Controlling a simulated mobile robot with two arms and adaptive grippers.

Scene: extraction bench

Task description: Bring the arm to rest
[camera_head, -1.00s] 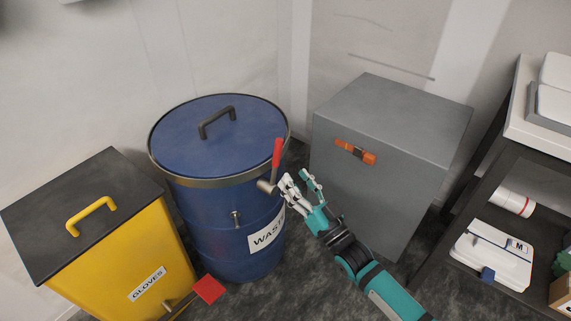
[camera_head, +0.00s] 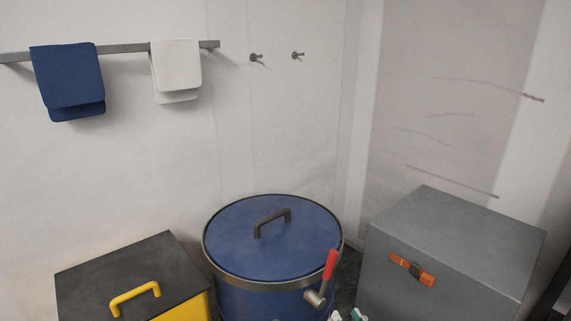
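Only the tip of my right gripper (camera_head: 346,315) shows, at the bottom edge, just below and right of the red-handled lever (camera_head: 331,265) on the blue waste drum (camera_head: 262,283). Most of that gripper and its arm are cut off by the frame, so I cannot tell whether its fingers are open or shut. My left gripper is not in view. The drum's blue lid with a dark handle is on, and the lever points upward.
A yellow bin (camera_head: 181,309) with a black lid stands left of the drum. A grey cabinet (camera_head: 440,265) with an orange latch (camera_head: 411,269) stands right. A blue towel (camera_head: 68,80) and a white towel (camera_head: 176,68) hang on a wall rail (camera_head: 125,47). Two hooks (camera_head: 257,57) are empty.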

